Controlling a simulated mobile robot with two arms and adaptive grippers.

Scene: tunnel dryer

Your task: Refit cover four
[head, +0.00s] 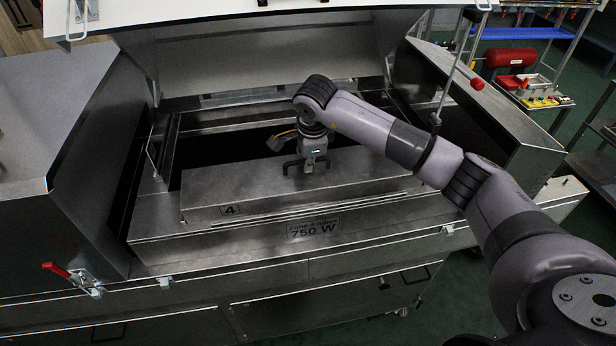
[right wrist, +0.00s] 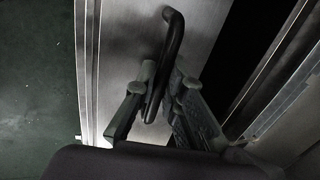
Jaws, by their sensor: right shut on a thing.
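Cover four (head: 350,183) is a flat steel panel marked 4 (head: 230,210). It lies along the front part of the dryer opening, above the plate reading 750 W (head: 313,228). My right gripper (head: 307,166) is over the cover and shut on its dark handle (head: 290,166). In the right wrist view the black handle (right wrist: 172,50) passes between the fingers of the gripper (right wrist: 160,105), with the cover's steel face (right wrist: 125,45) beneath. I cannot tell whether the cover is fully seated. My left gripper is not in view.
The dark dryer opening (head: 240,145) lies behind the cover. A raised lid (head: 260,55) stands at the back. A red-handled clamp (head: 70,275) is at the front left. A cart with a red machine (head: 510,57) stands beyond.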

